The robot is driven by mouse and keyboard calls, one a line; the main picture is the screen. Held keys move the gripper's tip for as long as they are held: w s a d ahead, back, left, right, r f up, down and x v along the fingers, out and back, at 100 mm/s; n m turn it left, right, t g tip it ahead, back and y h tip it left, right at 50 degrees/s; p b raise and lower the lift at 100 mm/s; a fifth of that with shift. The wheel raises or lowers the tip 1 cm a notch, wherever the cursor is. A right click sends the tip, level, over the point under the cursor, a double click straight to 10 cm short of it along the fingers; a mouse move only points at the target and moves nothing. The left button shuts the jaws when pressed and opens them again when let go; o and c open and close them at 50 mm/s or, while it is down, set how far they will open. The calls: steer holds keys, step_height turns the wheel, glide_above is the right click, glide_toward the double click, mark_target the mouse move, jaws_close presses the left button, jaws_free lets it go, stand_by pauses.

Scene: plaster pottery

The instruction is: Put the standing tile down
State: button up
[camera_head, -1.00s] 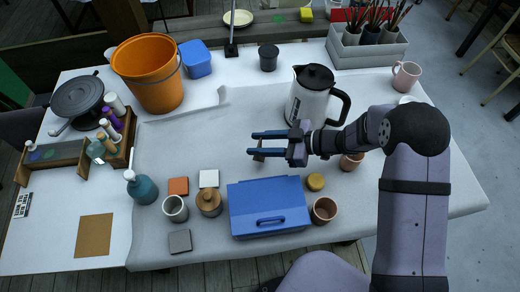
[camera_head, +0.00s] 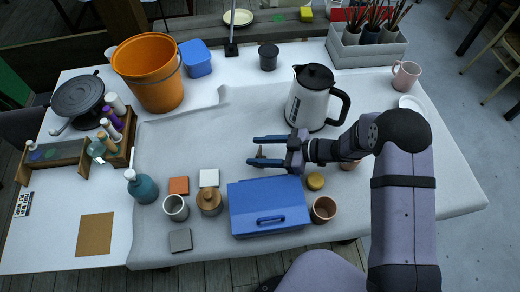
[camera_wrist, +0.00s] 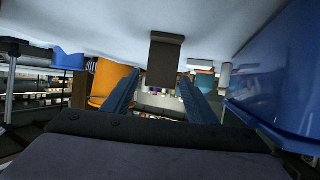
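The standing tile (camera_head: 260,151) is a small brownish tile on edge on the pale cloth, seen nearly edge-on between my fingertips in the head view. In the wrist view, where the table shows at the top, the tile (camera_wrist: 165,58) is a dark grey-brown slab upright on the table. My gripper (camera_head: 267,151) is open, with its blue fingers to either side of the tile. In the wrist view my gripper (camera_wrist: 158,83) shows clear gaps to the tile, and the fingers do not visibly touch it.
A blue box (camera_head: 268,207) lies close in front of my gripper. A kettle (camera_head: 314,98) stands behind to the right. Flat orange (camera_head: 178,185), white (camera_head: 209,178) and grey (camera_head: 180,240) tiles lie left, near a lidded jar (camera_head: 209,202). The cloth left of my gripper is clear.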

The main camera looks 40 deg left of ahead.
steer(key=shift+r, duration=0.1)
steer(key=shift+d+r, duration=0.1)
steer(key=b+v, duration=0.2)
steer(key=v, duration=1)
steer(key=shift+w, duration=0.2)
